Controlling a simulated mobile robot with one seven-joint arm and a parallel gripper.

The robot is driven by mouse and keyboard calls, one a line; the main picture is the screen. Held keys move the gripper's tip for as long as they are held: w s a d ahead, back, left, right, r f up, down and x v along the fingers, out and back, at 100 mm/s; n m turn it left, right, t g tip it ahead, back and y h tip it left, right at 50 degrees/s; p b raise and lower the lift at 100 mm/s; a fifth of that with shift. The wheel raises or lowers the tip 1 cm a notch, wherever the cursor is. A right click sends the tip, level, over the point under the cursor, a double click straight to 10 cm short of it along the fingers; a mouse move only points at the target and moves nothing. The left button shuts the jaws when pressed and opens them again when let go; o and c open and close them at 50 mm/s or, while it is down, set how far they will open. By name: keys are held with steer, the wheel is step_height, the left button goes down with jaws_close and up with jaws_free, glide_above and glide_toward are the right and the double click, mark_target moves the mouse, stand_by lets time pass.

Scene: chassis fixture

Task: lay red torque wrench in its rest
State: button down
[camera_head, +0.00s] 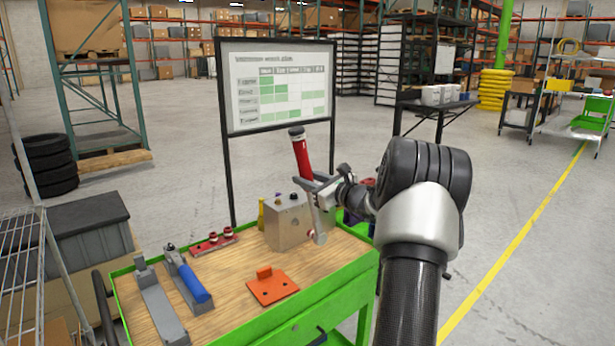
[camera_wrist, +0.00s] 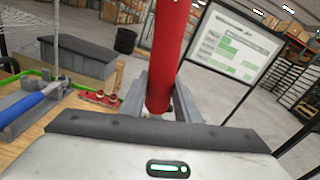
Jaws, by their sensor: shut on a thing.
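The red torque wrench (camera_head: 302,158) stands nearly upright in my gripper (camera_head: 314,186), red handle and black end up. Its grey lower end hangs in front of the metal block's right side; I cannot tell if they touch. In the wrist view the red handle (camera_wrist: 168,55) rises between the fingers (camera_wrist: 163,98), which are shut on it. A long grey rest (camera_head: 160,303) at the bench's left end is empty. Beside it, a similar grey rest (camera_head: 183,278) holds a blue-handled wrench (camera_head: 194,284). The blue handle also shows in the wrist view (camera_wrist: 28,107).
The green-edged wooden bench (camera_head: 225,308) also holds a metal block (camera_head: 287,228), an orange plate (camera_head: 273,288) and a red holder with small knobs (camera_head: 212,243). A whiteboard (camera_head: 277,87) stands behind. Bare wood lies between the orange plate and the blue-handled wrench.

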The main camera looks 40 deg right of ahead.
steer(key=p, duration=0.2)
steer(key=a+n+g+p, duration=0.1)
steer(key=p, duration=0.1)
steer(key=shift+w+a+r+g, duration=0.15)
steer(key=shift+r+g, duration=0.05)
steer(key=shift+g, duration=0.1)
steer(key=w+a+f+n+g+h+p, duration=0.1)
steer(key=w+a+f+n+g+p, duration=0.1)
steer(key=a+f+n+g+p, duration=0.3)
steer(key=a+f+g+p, duration=0.4)
steer(key=f+g+p, duration=0.1)
steer(key=g+p, duration=0.4)
steer(key=shift+a+f+g, duration=0.4)
steer(key=shift+g, duration=0.4)
steer(key=shift+a+n+h, duration=0.15)
steer(key=shift+n+h, duration=0.15)
steer(key=shift+a, duration=0.1)
